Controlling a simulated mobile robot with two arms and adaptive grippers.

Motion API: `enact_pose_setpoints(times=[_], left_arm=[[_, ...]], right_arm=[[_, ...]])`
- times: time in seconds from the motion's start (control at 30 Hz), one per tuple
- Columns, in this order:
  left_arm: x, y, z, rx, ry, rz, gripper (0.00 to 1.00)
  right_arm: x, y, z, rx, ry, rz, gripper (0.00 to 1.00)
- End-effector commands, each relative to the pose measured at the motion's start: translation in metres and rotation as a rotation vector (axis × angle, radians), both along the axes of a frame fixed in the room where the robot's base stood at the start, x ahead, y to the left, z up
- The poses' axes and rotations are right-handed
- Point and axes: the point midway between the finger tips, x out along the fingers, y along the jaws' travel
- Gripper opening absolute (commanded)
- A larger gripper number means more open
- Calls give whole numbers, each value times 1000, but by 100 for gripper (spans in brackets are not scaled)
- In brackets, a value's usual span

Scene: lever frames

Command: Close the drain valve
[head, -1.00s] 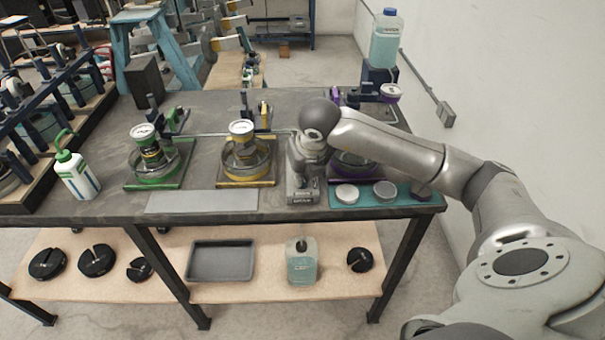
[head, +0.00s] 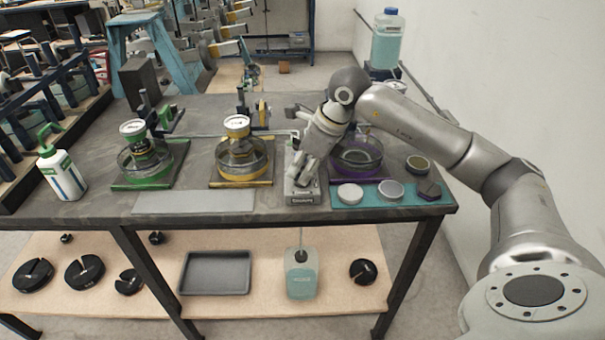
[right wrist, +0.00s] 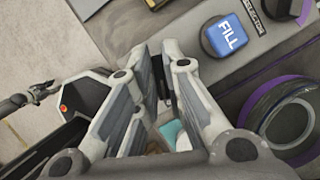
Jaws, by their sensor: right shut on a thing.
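My right gripper (head: 301,174) reaches down at a slant onto the grey valve block (head: 303,198) at the table's front edge, between the yellow and purple stations. In the right wrist view its fingers (right wrist: 162,88) are close together around a small dark piece, which I take for the drain valve's handle. The fingers hide most of it, so its angle cannot be told. A blue block marked FILL (right wrist: 226,36) lies beyond the fingertips, apart from them. My left gripper is not in view.
The yellow station (head: 243,160) stands left of the gripper, and the purple station (head: 357,157) stands close on its right. Round lids lie on a teal mat (head: 372,202) at the front right. A jug (head: 301,272) stands on the lower shelf below the valve block.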

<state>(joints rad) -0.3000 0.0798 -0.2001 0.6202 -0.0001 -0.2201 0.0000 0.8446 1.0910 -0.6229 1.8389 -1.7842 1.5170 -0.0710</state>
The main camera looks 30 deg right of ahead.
Motion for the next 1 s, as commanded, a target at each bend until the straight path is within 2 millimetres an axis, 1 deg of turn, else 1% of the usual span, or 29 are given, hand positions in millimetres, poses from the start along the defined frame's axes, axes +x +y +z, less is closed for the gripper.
enact_pose_setpoints(times=[0.03, 0.3, 0.5, 0.7, 1.0], left_arm=[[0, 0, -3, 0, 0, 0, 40], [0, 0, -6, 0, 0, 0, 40], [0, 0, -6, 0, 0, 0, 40], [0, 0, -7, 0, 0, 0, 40], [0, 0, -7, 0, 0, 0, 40]], right_arm=[[-2, 1, -6, 0, 14, 42, 0], [-2, 1, -5, 0, 15, 248, 0], [-3, 2, -6, 0, 16, 347, 0], [-3, 2, -6, -2, 17, 398, 0], [-3, 2, -7, -2, 16, 418, 0]])
